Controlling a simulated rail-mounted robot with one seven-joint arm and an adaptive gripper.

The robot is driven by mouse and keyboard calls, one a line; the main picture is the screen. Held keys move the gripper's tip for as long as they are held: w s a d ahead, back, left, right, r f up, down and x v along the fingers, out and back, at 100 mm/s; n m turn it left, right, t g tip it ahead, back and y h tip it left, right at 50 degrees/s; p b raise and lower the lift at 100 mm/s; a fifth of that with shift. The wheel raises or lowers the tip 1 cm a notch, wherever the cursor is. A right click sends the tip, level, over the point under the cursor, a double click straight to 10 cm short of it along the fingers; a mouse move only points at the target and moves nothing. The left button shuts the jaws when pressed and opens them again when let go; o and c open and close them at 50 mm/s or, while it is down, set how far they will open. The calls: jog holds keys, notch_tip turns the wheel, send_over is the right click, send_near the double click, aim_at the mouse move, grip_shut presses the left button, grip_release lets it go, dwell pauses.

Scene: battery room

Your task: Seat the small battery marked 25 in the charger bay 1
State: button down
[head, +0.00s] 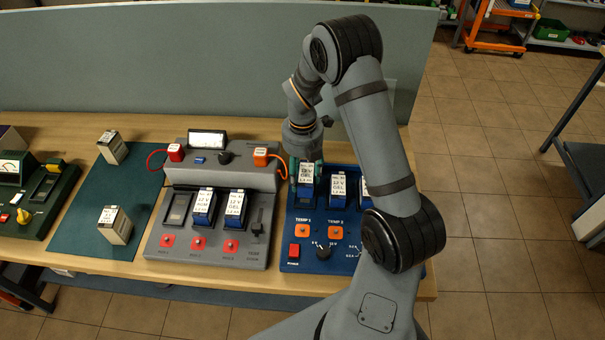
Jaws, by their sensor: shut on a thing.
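My gripper (306,163) is at the left bay of the blue unit, shut on a small blue battery (306,179) with a white label. This battery sits a little higher than its neighbour; I cannot tell whether it touches the unit. A second blue battery (337,191) stands beside it, and a third (364,188) is partly hidden behind my arm. The grey unit (259,181) has an empty left bay (178,208) and two blue batteries, in the middle bay (203,208) and right bay (235,209). The number 25 is not readable on any label.
Two pale batteries (112,148) (115,226) stand on a dark green mat (75,224). A green unit (38,205) is at the left. Red and orange cable plugs (261,157) top the grey unit. A grey partition (200,60) stands behind the bench.

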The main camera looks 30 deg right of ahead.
aim_at(302, 173)
notch_tip(302, 173, down, 2)
jog(key=shift+w+a+f+b, duration=0.1)
jog(key=shift+w+f+b, duration=0.05)
jog(key=shift+b, duration=0.5)
jog(key=shift+f+b, duration=0.4)
jog(key=shift+f, duration=0.05)
jog(key=shift+f+b, duration=0.4)
jog(key=shift+f, duration=0.15)
dwell(0.6)
jog(key=c, duration=1.2)
grip_release()
jog(key=shift+o, duration=0.2)
notch_tip(302, 173, up, 11)
jog(key=p, duration=0.9)
